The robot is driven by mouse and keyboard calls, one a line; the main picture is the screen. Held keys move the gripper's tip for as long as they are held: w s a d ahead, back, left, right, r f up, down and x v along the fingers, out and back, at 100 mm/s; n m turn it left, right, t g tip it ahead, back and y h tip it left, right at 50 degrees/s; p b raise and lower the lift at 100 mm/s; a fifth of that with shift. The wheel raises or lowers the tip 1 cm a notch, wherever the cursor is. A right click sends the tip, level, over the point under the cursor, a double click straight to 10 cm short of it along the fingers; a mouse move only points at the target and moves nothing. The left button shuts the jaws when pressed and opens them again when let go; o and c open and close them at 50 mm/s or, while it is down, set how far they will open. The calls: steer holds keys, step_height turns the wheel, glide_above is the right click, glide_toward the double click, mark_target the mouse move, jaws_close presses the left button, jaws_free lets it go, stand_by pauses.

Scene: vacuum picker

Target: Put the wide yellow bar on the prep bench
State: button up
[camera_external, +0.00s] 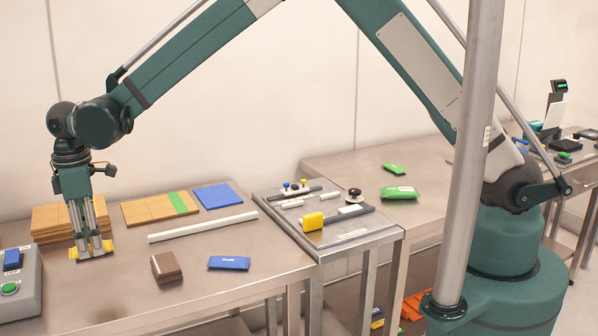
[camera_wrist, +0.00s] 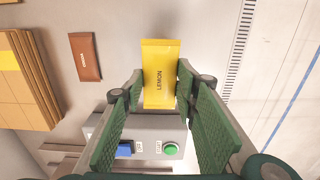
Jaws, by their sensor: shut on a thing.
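The wide yellow bar (camera_wrist: 160,72), a flat wrapper marked LEMON, lies between the fingers of my gripper (camera_wrist: 156,88) in the wrist view. In the external view my gripper (camera_external: 92,252) points down at the left end of the left steel bench (camera_external: 125,283), shut on the yellow bar (camera_external: 76,254). The fingers hide part of the bar there. The bar is at or very near the bench top; I cannot tell whether it touches. No label shows which bench is the prep bench.
A button box (camera_external: 18,284) stands close left of my gripper, wooden boards (camera_external: 58,222) behind it. A brown block (camera_external: 167,267), a blue packet (camera_external: 229,263) and a white rod (camera_external: 203,227) lie to the right. A smaller yellow block (camera_external: 313,221) sits on the middle fixture.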

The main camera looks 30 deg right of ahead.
steer(key=shift+w, duration=0.1)
steer(key=w+d+r+m, duration=0.1)
steer(key=w+d+m, duration=0.1)
steer(key=w+d, duration=1)
steer(key=w+d+m, duration=0.2)
steer(key=w+d, duration=0.7)
steer(key=d, duration=0.6)
steer(key=w+d+m, duration=0.2)
steer(key=w+d, duration=0.2)
steer(key=d, duration=1.2)
steer(key=w+d+m, duration=0.3)
steer(key=w+d, duration=0.1)
steer(key=d, duration=1.3)
steer(key=s+d+r+m, duration=0.1)
steer(key=s+d+m, duration=0.15)
steer(key=d, duration=1.25)
steer(key=s+d+m, duration=0.2)
steer(key=s+d, duration=0.1)
steer(key=d, duration=1.3)
steer(key=s+d+m, duration=0.2)
steer(key=s+d, duration=0.6)
steer(key=d, duration=0.4)
steer(key=s+d+m, duration=0.2)
steer(key=s+d, duration=0.7)
steer(key=d, duration=0.3)
steer(key=shift+d+r, duration=0.15)
steer(key=shift+d, duration=0.1)
